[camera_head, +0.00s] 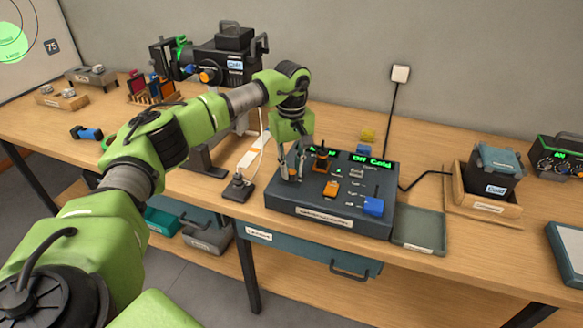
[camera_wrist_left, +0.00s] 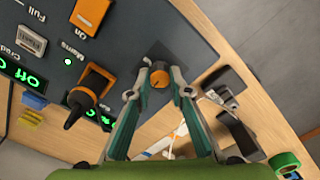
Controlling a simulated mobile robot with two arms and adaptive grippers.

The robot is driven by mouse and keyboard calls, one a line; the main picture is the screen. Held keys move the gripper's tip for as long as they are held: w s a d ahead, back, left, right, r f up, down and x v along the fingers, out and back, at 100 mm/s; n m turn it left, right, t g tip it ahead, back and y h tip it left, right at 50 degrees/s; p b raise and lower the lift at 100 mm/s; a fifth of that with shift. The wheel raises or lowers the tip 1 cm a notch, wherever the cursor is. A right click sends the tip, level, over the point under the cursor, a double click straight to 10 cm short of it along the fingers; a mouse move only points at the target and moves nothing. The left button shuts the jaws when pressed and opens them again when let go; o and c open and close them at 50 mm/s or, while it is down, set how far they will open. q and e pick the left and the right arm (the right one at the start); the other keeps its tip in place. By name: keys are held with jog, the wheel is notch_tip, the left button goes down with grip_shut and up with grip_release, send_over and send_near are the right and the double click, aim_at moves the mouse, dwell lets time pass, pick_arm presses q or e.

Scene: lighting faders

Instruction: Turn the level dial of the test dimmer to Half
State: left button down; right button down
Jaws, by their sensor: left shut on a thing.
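The dark lighting console (camera_head: 330,222) stands on the wooden bench, with a green display (camera_head: 365,159) that reads Off and Cold. My left gripper (camera_head: 291,174) reaches down onto the console's left end. In the left wrist view, its fingertips (camera_wrist_left: 156,82) are shut on a round orange-topped dial (camera_wrist_left: 158,76), one finger on each side. The dial's pointer setting is too small to read. Beside it on the panel is a black and orange lever (camera_wrist_left: 90,92), upright in the head view (camera_head: 321,158). My right gripper is not in view.
A grey-green tray (camera_head: 420,230) and a wooden cradle (camera_head: 482,207) holding a dark lamp are to the right.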

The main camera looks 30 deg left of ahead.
aim_at(292, 171)
pick_arm(q)
jog(key=c, duration=1.8)
grip_release()
jog(key=shift+c, duration=0.2)
notch_tip(292, 171, up, 12)
